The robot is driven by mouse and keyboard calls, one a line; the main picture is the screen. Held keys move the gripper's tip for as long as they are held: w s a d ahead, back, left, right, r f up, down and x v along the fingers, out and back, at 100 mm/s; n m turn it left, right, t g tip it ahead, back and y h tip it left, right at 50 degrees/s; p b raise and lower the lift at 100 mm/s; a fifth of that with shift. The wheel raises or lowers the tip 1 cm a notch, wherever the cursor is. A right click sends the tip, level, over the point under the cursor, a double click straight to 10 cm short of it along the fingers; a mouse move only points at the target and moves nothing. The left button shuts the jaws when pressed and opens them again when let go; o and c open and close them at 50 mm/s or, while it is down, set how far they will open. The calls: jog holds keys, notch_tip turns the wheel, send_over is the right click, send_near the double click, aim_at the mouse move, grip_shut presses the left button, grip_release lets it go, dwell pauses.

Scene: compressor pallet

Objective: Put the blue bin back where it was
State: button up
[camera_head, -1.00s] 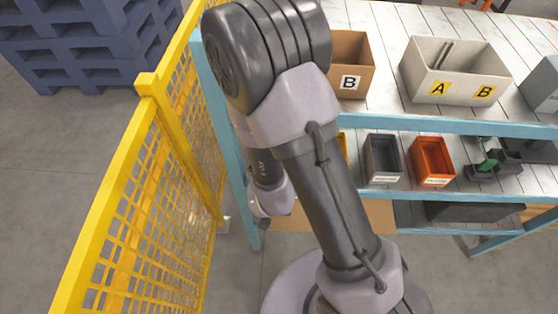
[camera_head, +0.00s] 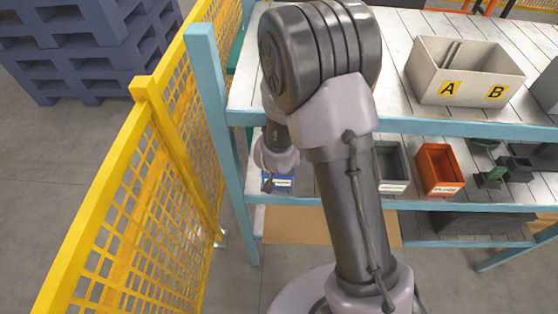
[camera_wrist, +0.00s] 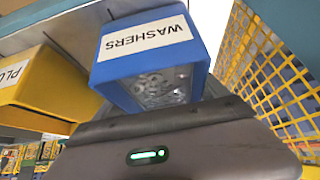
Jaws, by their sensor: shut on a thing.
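The blue bin (camera_wrist: 150,58), with an upside-down WASHERS label, fills the upper middle of the wrist view. Small metal washers show inside it. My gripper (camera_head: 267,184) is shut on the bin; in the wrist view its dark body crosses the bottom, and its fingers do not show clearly. In the head view the blue bin (camera_head: 284,178) is small, below my wrist. It is at the left end of the rack's lower shelf, near the front edge. I cannot tell whether it touches the shelf.
A yellow bin (camera_wrist: 45,90) stands beside the blue bin. A grey bin (camera_head: 392,186) and an orange bin (camera_head: 439,168) are farther right on the shelf. The blue rack post (camera_head: 208,75) and yellow mesh fence (camera_head: 120,215) bound the left side. My arm hides the middle shelf.

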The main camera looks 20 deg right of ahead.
jog(key=o, duration=2)
jog(key=shift+f, duration=0.1)
jog(key=p+v, duration=0.6)
jog(key=v, duration=0.6)
